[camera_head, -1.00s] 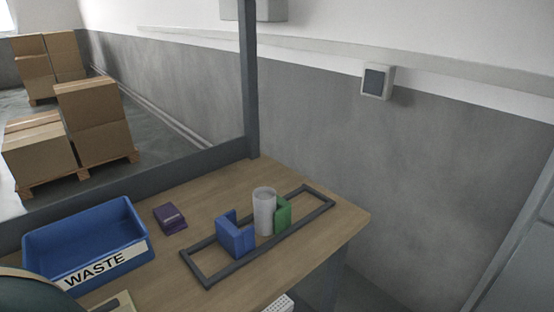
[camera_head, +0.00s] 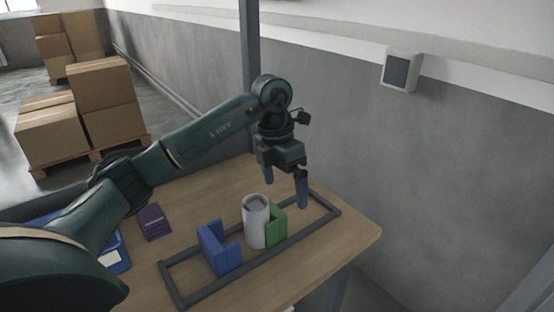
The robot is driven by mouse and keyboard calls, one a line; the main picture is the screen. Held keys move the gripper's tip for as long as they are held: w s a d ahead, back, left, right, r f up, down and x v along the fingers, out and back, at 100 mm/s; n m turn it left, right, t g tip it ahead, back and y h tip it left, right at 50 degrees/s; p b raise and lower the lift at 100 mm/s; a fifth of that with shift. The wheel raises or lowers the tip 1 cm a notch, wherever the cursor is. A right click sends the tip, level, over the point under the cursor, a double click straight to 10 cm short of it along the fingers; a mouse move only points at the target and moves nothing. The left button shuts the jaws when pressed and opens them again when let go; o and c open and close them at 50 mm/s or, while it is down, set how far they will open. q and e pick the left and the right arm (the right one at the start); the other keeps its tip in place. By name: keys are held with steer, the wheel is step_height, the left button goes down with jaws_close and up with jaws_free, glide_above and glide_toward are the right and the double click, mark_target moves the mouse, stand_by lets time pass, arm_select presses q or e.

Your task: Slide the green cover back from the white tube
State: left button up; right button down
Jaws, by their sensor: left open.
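The white tube (camera_head: 256,222) stands upright on the wooden table inside a dark rail frame (camera_head: 286,245). The green cover (camera_head: 276,226) sits against the tube's right side, partly hidden by it. A blue cover (camera_head: 219,248) stands at the tube's left, with a gap to the tube. My left gripper (camera_head: 285,187) hangs above and behind the tube and green cover, fingers pointing down, open and empty. It appears apart from the cover. My right gripper is not in view.
A purple box (camera_head: 154,222) lies on the table to the left. A blue bin (camera_head: 118,262) is mostly hidden behind my left arm. A dark post (camera_head: 250,50) rises at the table's back. The table's right end (camera_head: 355,236) is clear.

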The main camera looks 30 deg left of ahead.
mark_target(276, 231)
arm_select(q)
steer(key=shift+n+y, duration=0.4)
steer(key=shift+y, duration=0.5)
steer(key=a+r, duration=0.1)
steer(key=a, duration=0.1)
steer(key=a+r, duration=0.1)
steer(key=a, duration=0.1)
steer(key=shift+w+r, duration=0.3)
steer(key=shift+w, duration=0.1)
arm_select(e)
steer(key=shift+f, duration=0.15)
arm_select(q)
steer(key=shift+f, duration=0.15)
step_height(276, 231, down, 13)
steer(key=shift+p, duration=0.75)
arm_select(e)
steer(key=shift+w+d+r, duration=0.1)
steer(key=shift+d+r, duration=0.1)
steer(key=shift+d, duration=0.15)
arm_select(q)
steer(key=c, duration=1)
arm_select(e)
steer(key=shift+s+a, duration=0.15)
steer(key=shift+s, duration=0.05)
